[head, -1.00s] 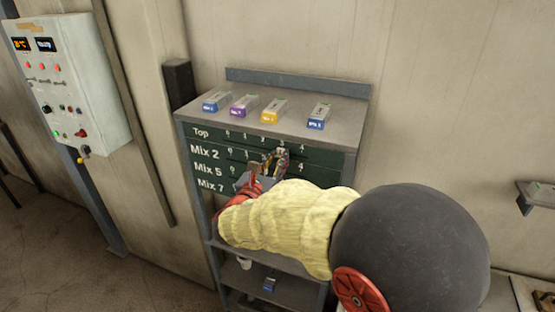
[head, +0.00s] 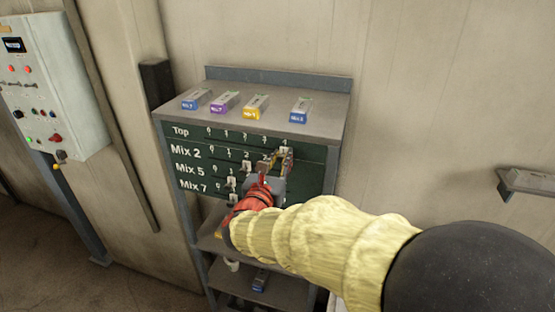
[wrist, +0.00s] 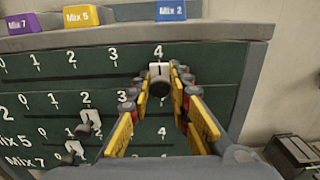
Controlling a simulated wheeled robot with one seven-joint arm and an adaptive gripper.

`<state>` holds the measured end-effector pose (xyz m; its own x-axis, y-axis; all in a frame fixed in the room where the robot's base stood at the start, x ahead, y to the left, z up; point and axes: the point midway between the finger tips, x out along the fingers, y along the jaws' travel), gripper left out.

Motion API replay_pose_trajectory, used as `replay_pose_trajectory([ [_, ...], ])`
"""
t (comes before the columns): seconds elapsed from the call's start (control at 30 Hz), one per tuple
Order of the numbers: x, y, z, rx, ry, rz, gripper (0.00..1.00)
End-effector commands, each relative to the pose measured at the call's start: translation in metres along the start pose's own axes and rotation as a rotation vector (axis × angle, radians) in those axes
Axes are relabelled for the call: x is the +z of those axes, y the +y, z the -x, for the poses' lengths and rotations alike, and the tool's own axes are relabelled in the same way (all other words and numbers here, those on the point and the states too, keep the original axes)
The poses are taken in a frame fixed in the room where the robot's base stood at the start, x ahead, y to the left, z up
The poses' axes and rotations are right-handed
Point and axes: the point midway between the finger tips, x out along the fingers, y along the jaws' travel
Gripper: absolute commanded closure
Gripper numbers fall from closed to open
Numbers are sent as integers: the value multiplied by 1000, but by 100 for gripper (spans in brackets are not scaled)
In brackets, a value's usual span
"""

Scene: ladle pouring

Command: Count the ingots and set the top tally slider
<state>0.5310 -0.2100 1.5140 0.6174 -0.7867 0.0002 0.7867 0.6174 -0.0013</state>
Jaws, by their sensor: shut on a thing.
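The green tally board (head: 312,178) is on the front of a grey shelf unit, with rows marked Top, Mix 2, Mix 5 and Mix 7. My gripper (head: 281,158) is shut on the white top slider (wrist: 158,71), which sits under the 4 of the Top row in the wrist view. On the unit's top stand a blue ingot (head: 196,98) at left, a purple ingot (head: 225,101), a yellow ingot (head: 255,106) and a blue ingot (head: 299,109) at right, in a spaced row. My fingers partly hide the board's right side.
Lower sliders, such as the Mix 2 slider (wrist: 88,121), stick out left of my fingers. A control box (head: 55,90) hangs at left, and a small wall shelf (head: 527,183) at right.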

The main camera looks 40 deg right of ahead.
Motion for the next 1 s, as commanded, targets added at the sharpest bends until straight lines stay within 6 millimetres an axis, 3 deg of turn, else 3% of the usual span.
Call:
replay_pose_trajectory([
  [0.07,-1,-2,0,-6,1,1,100],
  [0.1,-1,-2,0,-6,1,1,78],
  [0.33,-1,-2,0,-5,1,1,65],
  [0.73,0,0,5,-1,0,0,65],
  [1.0,0,1,47,2,-1,-2,65],
])
